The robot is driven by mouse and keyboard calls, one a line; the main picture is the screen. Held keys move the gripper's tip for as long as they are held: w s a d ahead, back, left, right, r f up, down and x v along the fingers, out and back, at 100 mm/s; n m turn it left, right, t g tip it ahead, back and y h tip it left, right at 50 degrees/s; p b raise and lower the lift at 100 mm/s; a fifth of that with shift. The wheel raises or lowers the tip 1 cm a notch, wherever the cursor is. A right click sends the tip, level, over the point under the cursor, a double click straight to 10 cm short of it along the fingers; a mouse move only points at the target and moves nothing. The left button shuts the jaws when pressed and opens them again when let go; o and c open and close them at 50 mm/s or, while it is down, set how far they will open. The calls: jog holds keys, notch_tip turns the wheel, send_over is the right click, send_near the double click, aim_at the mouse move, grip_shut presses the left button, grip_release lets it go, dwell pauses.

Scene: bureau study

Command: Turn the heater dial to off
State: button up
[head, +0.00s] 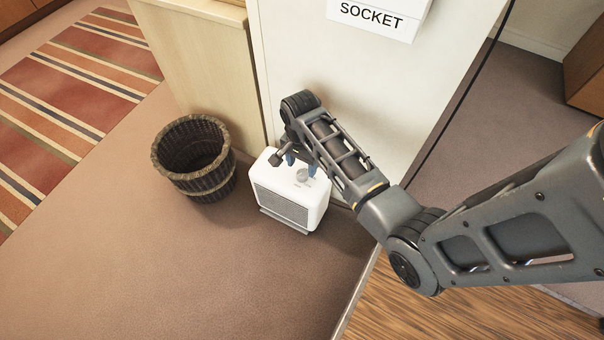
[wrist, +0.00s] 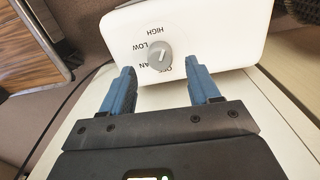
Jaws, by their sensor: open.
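The heater (head: 288,199) is a small white box with a grey front grille, standing on the carpet against the pale panel. Its grey round dial (wrist: 160,54) is on the top face, with the labels HIGH, LOW, FAN and a partly covered OFF around it, upside down in the wrist view. The dial's pointer line appears to lie near FAN, but the exact setting is hard to tell. My gripper (wrist: 166,88) is open, its two blue fingers apart, one to each side below the dial in the wrist view. Nothing is between them. In the head view my gripper (head: 299,164) hangs over the heater's top.
A dark wicker basket (head: 194,158) stands left of the heater, with a gap between. A pale panel with a SOCKET sign (head: 372,16) rises behind. A dark cable (head: 448,112) runs down the panel's right side. Carpet in front is clear.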

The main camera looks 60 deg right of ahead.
aim_at(302, 173)
notch_tip(302, 173, down, 4)
jog(key=shift+f+b, duration=0.1)
jog(key=shift+b, duration=0.6)
jog(key=shift+c, duration=0.2)
jog(key=c, duration=1)
